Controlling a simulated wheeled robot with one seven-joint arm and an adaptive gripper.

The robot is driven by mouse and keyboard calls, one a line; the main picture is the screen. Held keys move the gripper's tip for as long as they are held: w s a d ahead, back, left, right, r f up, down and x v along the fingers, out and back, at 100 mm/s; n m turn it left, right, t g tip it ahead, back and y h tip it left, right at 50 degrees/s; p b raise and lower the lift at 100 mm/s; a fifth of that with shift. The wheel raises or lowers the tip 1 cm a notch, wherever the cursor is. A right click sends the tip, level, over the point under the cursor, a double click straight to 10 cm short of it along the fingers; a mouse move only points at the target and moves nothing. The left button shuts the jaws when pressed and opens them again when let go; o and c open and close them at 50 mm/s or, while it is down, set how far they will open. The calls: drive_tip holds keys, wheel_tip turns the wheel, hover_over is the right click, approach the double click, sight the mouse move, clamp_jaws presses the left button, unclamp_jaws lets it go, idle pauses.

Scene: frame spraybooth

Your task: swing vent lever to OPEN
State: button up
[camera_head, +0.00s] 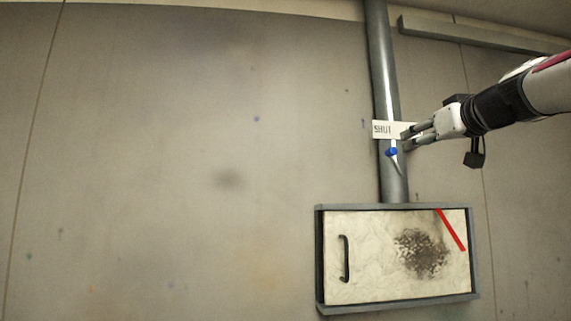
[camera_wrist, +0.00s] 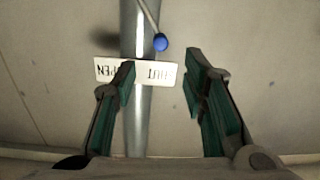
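The vent lever is a thin pale rod with a blue knob (camera_head: 391,152) on a grey vertical pipe. The knob shows in the wrist view (camera_wrist: 160,42), with the rod running to the top edge. The white sign (camera_head: 381,129) reads SHUT at its left; my gripper hides its right part. In the wrist view the sign (camera_wrist: 168,77) is upside down, with OPEN left and SHUT right. The knob lies on the SHUT side. My gripper (camera_wrist: 160,66) is open and empty. The knob appears a little beyond the fingertips, between their lines; contact is not visible.
The grey pipe (camera_head: 382,60) runs down to a framed panel (camera_head: 370,285) with a dark handle (camera_head: 344,258), a dark mottled patch and a red strip (camera_head: 451,230). A grey rail (camera_head: 440,30) crosses the upper right. The wall to the left is clear.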

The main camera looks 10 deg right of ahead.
sight(394, 151)
drive_tip(key=w+p, duration=0.1)
drive_tip(key=w, duration=0.4)
drive_tip(key=w+p, duration=0.2)
drive_tip(key=w, duration=0.3)
drive_tip(key=shift+w+a, duration=0.2)
drive_tip(key=shift+w, duration=0.05)
clamp_jaws()
